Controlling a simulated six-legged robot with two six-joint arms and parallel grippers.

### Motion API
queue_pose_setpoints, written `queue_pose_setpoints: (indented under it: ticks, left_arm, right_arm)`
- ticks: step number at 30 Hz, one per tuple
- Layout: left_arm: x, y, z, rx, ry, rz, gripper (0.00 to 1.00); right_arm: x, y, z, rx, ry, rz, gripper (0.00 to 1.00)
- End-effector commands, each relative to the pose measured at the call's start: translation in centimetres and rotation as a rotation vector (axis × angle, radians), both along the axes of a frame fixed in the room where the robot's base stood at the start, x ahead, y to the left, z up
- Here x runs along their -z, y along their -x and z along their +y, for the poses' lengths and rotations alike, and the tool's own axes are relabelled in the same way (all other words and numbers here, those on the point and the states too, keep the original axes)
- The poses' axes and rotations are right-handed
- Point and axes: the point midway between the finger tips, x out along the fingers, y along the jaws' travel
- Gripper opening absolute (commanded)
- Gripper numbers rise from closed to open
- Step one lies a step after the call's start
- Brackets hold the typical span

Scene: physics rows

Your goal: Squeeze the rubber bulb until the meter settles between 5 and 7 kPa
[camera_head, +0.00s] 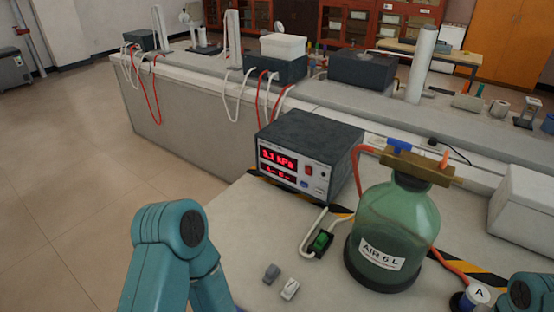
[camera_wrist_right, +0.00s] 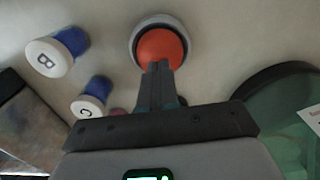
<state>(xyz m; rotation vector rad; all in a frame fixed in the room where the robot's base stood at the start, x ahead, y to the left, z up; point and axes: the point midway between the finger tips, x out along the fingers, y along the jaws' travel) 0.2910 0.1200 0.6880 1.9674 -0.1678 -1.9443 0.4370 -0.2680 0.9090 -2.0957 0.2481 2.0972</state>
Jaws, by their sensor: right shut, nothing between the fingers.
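The meter (camera_head: 305,155) is a dark box on the bench in the head view. Its red display (camera_head: 279,158) appears to read 3.1 kPa. An orange-red rubber dome in a pale grey ring, which looks like the bulb (camera_wrist_right: 162,47), is at the top middle of the right wrist view. My right gripper (camera_wrist_right: 159,68) is shut and empty, its fingertips over the dome's lower edge in the picture. I cannot tell whether they touch it. The green glass bottle (camera_head: 395,225) marked AIR 6 L stands right of the meter. My left gripper is out of view.
White-topped blue pieces marked B (camera_wrist_right: 50,57) and C (camera_wrist_right: 88,105) stand left of the dome; one marked A (camera_head: 478,294) is near the bottle. A hose runs to the bottle's brass top.

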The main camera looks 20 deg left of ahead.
Motion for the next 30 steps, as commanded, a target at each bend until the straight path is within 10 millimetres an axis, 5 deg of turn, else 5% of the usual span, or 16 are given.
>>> queue_pose_setpoints:
  ticks: [16, 30]
  left_arm:
    - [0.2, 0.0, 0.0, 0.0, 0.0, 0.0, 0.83]
    - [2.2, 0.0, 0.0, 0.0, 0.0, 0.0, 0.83]
  right_arm:
    - [0.2, 0.0, 0.0, 0.0, 0.0, 0.0, 0.0]
    - [2.6, 0.0, 0.0, 0.0, 0.0, 0.0, 0.0]
